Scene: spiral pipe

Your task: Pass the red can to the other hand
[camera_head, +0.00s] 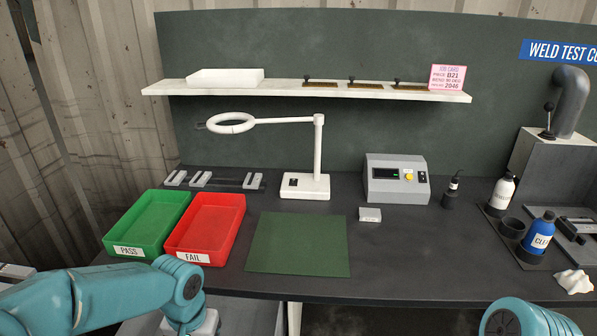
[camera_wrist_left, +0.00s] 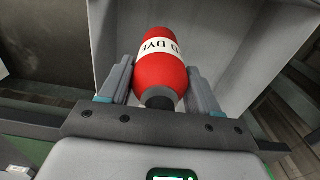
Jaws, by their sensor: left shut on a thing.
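The red can (camera_wrist_left: 162,72) shows in the left wrist view, with a white label band, dark lettering and a dark end toward the palm. It lies between the two fingers of my left gripper (camera_wrist_left: 161,66), which is shut on it. In the head view my left arm (camera_head: 110,297) comes in at the lower left; its gripper and the can are out of that picture. Only a rounded part of my right arm (camera_head: 525,316) shows at the lower right. My right gripper is not in view.
A dark bench holds a green PASS tray (camera_head: 182,205), a red FAIL tray (camera_head: 236,206), a green mat (camera_head: 298,245), a ring lamp (camera_head: 305,187) and a grey meter (camera_head: 396,180). Bottles (camera_head: 539,235) and a grey machine (camera_head: 555,150) stand right.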

